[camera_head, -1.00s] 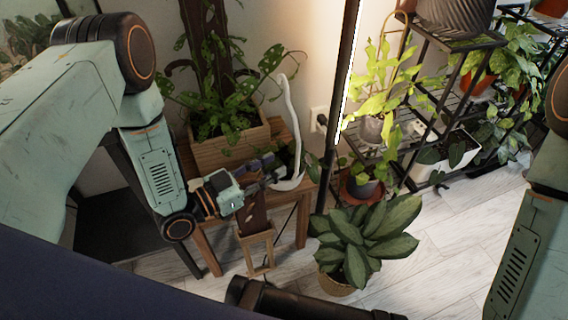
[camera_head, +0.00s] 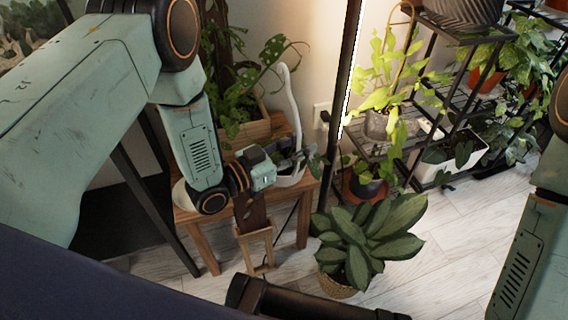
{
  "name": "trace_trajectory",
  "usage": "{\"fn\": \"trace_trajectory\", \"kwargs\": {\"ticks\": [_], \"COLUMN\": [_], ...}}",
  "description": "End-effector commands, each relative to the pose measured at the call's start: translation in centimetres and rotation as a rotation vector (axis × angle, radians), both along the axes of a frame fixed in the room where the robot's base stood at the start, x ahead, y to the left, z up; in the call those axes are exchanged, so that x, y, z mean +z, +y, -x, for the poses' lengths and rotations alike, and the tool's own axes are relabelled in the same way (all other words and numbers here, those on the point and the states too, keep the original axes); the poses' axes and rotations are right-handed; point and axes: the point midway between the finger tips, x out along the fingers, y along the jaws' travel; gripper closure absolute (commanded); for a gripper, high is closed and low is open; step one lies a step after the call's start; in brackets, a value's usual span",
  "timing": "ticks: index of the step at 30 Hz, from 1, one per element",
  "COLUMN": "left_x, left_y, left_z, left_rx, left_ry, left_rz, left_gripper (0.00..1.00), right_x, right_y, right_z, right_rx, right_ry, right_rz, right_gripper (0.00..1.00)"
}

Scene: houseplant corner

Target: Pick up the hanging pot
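A white pot (camera_head: 291,181) with a tall, thin, curved white handle (camera_head: 288,105) stands on the small wooden table (camera_head: 296,198); it looks like the hanging pot. My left gripper (camera_head: 303,159) comes in from the left, its fingers in front of the pot's upper part and the base of its handle. The fingers hide part of the pot. I cannot tell whether they touch it or how far apart they are. My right gripper is out of view; only part of my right arm shows at the right edge.
A wooden planter (camera_head: 262,127) with a leafy plant stands behind on the table. A black pole (camera_head: 338,110) rises just right of the pot. A large leafy plant in a basket (camera_head: 335,285) stands on the floor, and a black shelf (camera_head: 431,120) holds several plants at right.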

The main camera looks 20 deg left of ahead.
Motion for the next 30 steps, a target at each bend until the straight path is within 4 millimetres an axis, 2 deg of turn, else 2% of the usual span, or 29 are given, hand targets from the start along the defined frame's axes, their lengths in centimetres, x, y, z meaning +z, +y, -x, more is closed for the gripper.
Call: {"fn": "trace_trajectory", "kwargs": {"ticks": [5, 17, 30], "left_x": [0.06, 0.03, 0.03], "left_y": [-0.06, -0.05, -0.03], "left_z": [-0.08, -0.05, -0.05], "left_rx": [0.001, 0.001, 0.001], "left_ry": [0.000, 0.000, 0.000], "left_rz": [0.000, 0.000, 0.000], "left_gripper": [0.66, 1.00, 1.00], "right_x": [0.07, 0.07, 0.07], "right_y": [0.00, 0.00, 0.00], "right_z": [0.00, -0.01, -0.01], "right_rx": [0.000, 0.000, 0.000], "right_ry": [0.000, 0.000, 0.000], "right_rz": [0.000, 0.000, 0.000], "right_gripper": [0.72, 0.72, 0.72]}}
